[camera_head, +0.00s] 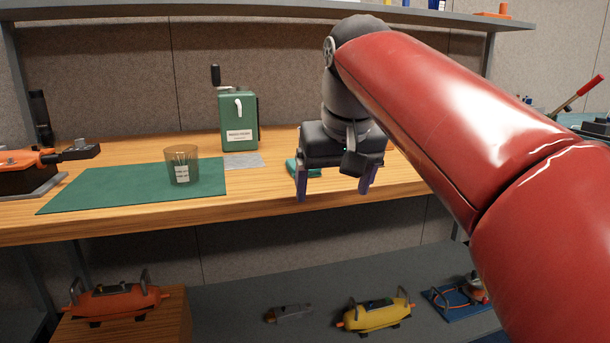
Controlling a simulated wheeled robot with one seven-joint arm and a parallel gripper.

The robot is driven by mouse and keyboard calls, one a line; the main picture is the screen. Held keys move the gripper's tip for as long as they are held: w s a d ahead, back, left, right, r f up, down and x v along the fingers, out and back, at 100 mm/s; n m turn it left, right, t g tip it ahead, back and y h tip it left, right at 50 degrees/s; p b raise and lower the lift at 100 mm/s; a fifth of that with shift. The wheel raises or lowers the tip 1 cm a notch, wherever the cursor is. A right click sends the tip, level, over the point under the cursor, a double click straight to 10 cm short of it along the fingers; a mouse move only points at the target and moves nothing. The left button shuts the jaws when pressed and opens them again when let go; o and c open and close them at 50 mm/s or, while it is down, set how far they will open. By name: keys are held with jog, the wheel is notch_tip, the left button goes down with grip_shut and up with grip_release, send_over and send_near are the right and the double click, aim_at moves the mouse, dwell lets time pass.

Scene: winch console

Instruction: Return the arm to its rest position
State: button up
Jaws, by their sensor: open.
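My red arm reaches in from the right side of the head view. My gripper (335,184) hangs pointing down over the front part of the wooden bench, right of the green mat. Its two purple fingers are apart, and I see nothing between them. A small teal object (309,171) lies on the bench behind the gripper and is partly hidden by it.
Orange equipment (22,159) sits far left.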

jog(key=s+d+f+m, duration=0.1)
jog(key=s+d+f, duration=0.2)
jog(key=s+f, duration=0.3)
jog(key=s+d+f, duration=0.4)
jog(key=s+f, duration=0.2)
jog(key=f, duration=0.4)
jog(key=s+d+f+m+h, duration=0.1)
jog(key=s+d+f, duration=0.3)
jog(key=s+f, duration=0.2)
notch_tip(320, 180, down, 3)
jog(key=shift+s+r+m+t, duration=0.2)
jog(key=shift+m+t, duration=0.1)
jog(key=shift+t, duration=0.1)
